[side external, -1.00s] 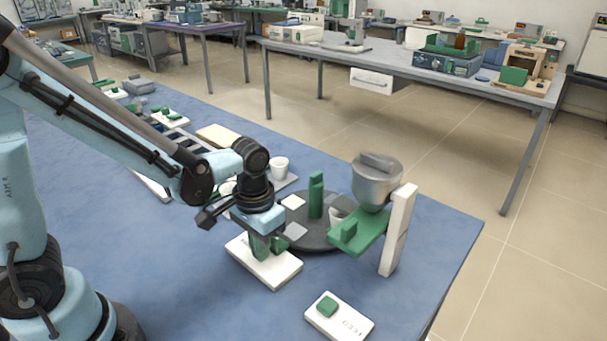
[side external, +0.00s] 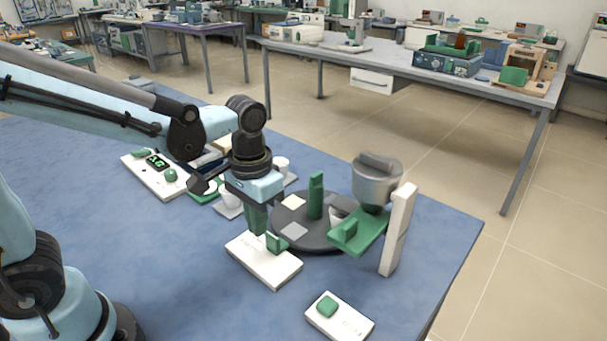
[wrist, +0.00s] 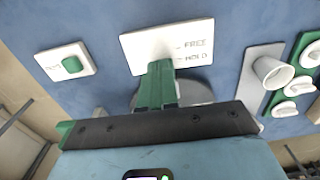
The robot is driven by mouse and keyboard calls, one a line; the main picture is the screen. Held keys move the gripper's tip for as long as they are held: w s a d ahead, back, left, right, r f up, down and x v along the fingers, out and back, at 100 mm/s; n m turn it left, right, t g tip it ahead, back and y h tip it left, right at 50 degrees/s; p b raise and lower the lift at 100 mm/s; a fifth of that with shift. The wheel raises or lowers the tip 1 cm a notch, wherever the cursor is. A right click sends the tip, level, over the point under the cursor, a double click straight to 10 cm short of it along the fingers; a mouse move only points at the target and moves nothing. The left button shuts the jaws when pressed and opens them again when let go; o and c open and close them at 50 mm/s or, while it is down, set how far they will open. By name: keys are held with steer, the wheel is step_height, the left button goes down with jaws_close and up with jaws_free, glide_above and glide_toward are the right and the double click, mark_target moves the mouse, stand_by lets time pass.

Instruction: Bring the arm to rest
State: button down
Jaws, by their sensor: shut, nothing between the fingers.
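My gripper (side external: 257,231) has green fingers, closed together and empty. It points down above a white plate (side external: 262,267) that carries a small green lever (side external: 277,243). The fingertips look a little above the plate; the exact gap is hard to tell. In the wrist view my gripper (wrist: 160,65) covers the lower part of the plate (wrist: 140,48), which reads FREE and HOLD. The lever cannot be made out there.
A dark round turntable (side external: 320,241) with a green post (side external: 316,195) stands close to the right. Beyond it are a metal pot (side external: 377,185) over a green bracket (side external: 358,232) and a white upright (side external: 398,230). A white button plate (side external: 350,322) lies in front. The blue table's left front is clear.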

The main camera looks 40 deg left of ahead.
stand_by(0.3)
steer(key=s+a+r+t, duration=0.2)
steer(key=a+r+t, duration=0.2)
steer(key=t, duration=0.3)
steer(key=shift+a+r, duration=0.3)
steer(key=shift+a, duration=0.2)
